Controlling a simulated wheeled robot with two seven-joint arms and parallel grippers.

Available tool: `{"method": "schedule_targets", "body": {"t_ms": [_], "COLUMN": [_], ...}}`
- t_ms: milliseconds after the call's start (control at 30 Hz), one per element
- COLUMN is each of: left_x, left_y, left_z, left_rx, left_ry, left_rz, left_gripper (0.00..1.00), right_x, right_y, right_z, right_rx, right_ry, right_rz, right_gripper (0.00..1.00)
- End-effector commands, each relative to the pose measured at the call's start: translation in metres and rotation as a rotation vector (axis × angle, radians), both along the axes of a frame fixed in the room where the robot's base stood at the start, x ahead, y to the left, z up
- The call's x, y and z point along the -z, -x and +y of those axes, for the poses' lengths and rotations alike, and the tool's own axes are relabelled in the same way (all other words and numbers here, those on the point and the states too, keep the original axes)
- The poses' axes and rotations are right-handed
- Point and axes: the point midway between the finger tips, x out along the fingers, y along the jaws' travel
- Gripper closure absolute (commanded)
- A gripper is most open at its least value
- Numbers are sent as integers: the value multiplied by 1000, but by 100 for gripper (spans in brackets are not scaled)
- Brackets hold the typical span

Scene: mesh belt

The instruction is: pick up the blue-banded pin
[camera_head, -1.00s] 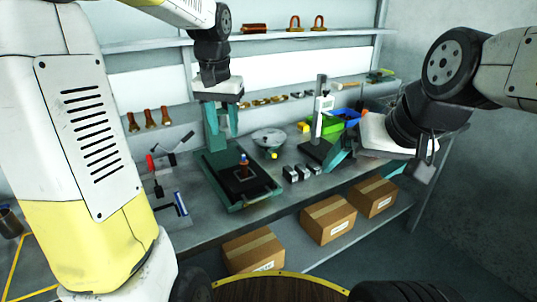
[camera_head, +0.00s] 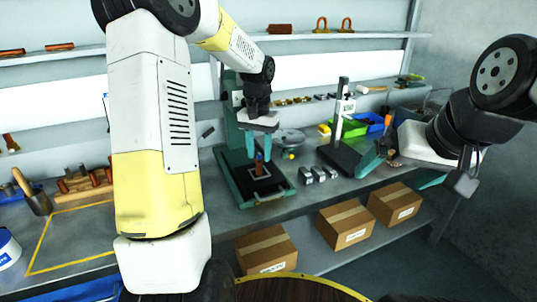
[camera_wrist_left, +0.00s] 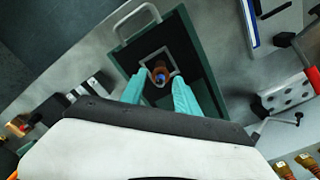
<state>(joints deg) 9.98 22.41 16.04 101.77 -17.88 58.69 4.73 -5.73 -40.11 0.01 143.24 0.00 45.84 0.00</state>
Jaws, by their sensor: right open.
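The blue-banded pin (camera_head: 259,168) is copper-brown with blue near its top. It stands upright in a pale square frame on the dark bed of a green fixture (camera_head: 279,196). The left wrist view shows the pin (camera_wrist_left: 160,75) from above, in the fixture (camera_wrist_left: 199,62). My left gripper (camera_head: 259,157) points down over it, open, with teal fingers either side of the pin's top in the head view. In the left wrist view the pin shows between and just beyond the fingertips (camera_wrist_left: 158,84); contact cannot be told. My right gripper (camera_head: 402,172) is open at the right, away from the pin.
Small grey blocks (camera_head: 318,174) and a dark-based stand (camera_head: 343,158) are right of the fixture. Green (camera_head: 350,128) and blue bins (camera_head: 372,120) stand farther back. Cardboard boxes (camera_head: 345,224) sit on the lower shelf. A yellow-outlined bench area (camera_head: 75,235) lies left.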

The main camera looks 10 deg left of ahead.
Motion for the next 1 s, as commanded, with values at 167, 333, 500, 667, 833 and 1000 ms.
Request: {"method": "schedule_targets", "body": {"t_ms": [167, 333, 500, 667, 833, 1000], "left_x": [2, 2, 2, 2, 1, -8], "left_y": [0, 0, 0, 0, 0, -1], "left_z": [0, 0, 0, 0, 0, 0], "left_rx": [0, -1, -1, -1, -1, -2], "left_ry": [0, 0, 0, 0, 0, 1], "left_rz": [0, 0, 0, -1, -1, -3], "left_gripper": [63, 80, 100, 100, 100, 100], "right_x": [0, 0, 0, 0, 0, 0], "right_y": [0, 0, 0, 0, 0, 0], "right_z": [0, 0, 0, 0, 0, 0], "right_rx": [0, 0, 0, 0, 0, 0], "right_ry": [0, 0, 0, 0, 0, 0], "right_rz": [0, 0, 0, 0, 0, 0], "right_gripper": [0, 0, 0, 0, 0, 0]}}
